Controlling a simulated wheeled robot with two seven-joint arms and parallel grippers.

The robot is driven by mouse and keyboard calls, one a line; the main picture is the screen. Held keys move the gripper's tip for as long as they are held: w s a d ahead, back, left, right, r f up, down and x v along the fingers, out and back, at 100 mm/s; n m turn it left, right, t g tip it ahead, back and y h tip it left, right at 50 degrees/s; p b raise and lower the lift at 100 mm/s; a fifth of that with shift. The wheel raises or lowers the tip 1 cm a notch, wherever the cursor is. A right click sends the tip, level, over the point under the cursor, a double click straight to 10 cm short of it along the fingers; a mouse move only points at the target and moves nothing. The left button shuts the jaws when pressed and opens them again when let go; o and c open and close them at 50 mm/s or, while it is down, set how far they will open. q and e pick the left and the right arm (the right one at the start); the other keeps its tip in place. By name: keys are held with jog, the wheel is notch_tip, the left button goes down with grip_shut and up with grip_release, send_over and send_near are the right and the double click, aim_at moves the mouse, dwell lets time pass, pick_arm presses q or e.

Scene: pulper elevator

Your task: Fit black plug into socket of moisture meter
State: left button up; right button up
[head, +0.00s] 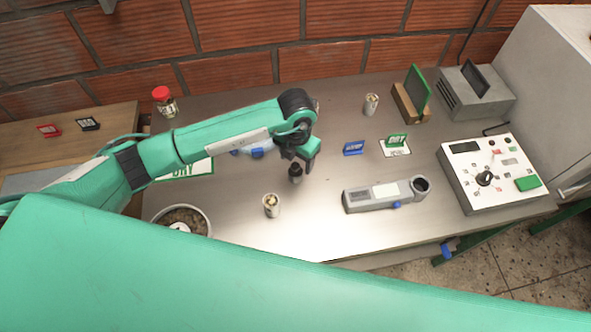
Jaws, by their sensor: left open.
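My left gripper (299,162) is open and hangs over the middle of the metal table, pointing down. A small dark cylinder, which looks like the black plug (295,174), is just below its fingertips; I cannot tell whether it stands on the table or touches a finger. The long grey device, which looks like the moisture meter (372,194), lies to the right of the gripper. Its round, dark-rimmed opening, likely the socket (421,185), is at its right end and nothing shows in it. My right gripper is not in view.
A white control box (490,178) with a dial stands at the right. Small cups (271,205) stand near the front and back (371,104). A bowl (183,219) is front left. Bare tabletop separates gripper and meter.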

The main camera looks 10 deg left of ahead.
aim_at(295, 165)
pick_arm(q)
notch_tip(295, 165, down, 3)
jog(key=shift+s+a+p, duration=0.1)
jog(key=shift+p, duration=0.5)
jog(key=shift+f, duration=0.25)
jog(key=c, duration=1.1)
jog(key=shift+r, duration=0.1)
